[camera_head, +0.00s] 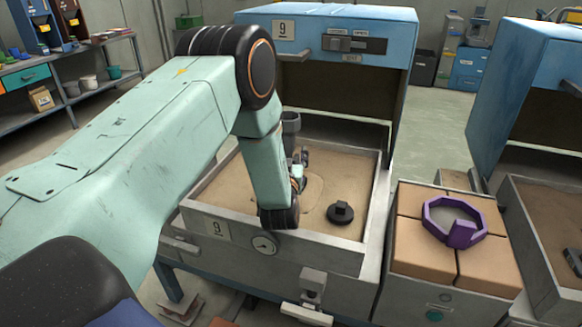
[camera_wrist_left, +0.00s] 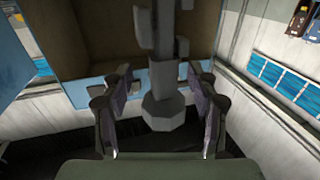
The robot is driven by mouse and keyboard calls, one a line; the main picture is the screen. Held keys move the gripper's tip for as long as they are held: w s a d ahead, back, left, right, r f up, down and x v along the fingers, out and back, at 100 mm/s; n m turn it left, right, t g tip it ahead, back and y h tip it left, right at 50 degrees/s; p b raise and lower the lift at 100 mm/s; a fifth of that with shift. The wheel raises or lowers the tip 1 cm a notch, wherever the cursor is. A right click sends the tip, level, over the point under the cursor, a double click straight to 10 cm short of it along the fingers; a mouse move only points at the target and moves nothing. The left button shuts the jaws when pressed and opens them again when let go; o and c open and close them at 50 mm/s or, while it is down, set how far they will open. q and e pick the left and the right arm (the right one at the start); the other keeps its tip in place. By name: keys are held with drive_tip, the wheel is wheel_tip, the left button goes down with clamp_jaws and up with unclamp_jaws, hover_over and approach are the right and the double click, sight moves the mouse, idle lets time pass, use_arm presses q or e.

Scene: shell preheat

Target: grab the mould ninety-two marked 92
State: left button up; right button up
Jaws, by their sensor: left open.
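My left arm comes in from the left over a sand-filled tray marked 9 (camera_head: 272,232). Its gripper (camera_head: 299,172) is low over the sand and partly hidden by the wrist. In the left wrist view the gripper (camera_wrist_left: 160,112) is open, with a finger on each side of a grey stepped post with an octagonal end (camera_wrist_left: 162,80). I cannot tell whether they touch it. A grey cup-like piece (camera_head: 291,122) shows behind the wrist in the head view. A dark round piece with a raised knob (camera_head: 340,213) lies on the sand to the right. I can read no 92 anywhere.
A blue hood (camera_head: 385,25) marked 9 stands over the back of the tray. Right of the tray, a purple octagonal ring (camera_head: 440,208) lies on tan blocks (camera_head: 424,262). A second blue station (camera_head: 540,50) is farther right. Shelves (camera_head: 75,55) stand back left.

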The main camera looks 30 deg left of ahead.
sight(288, 147)
use_arm(q)
drive_tip(key=shift+w+a+r+b, duration=0.2)
drive_tip(key=shift+w+a, duration=0.35)
drive_tip(key=shift+w, duration=0.05)
drive_tip(key=shift+w+a+r+b, duration=0.15)
drive_tip(key=shift+w+a, duration=0.35)
drive_tip(key=shift+w, duration=0.1)
drive_tip(key=shift+w+f, duration=0.15)
drive_tip(key=shift+w, duration=0.35)
drive_tip(key=shift+s+r, duration=0.2)
drive_tip(key=c, duration=0.3)
drive_tip(key=shift+w+f, duration=0.15)
drive_tip(key=c, duration=0.9)
clamp_jaws()
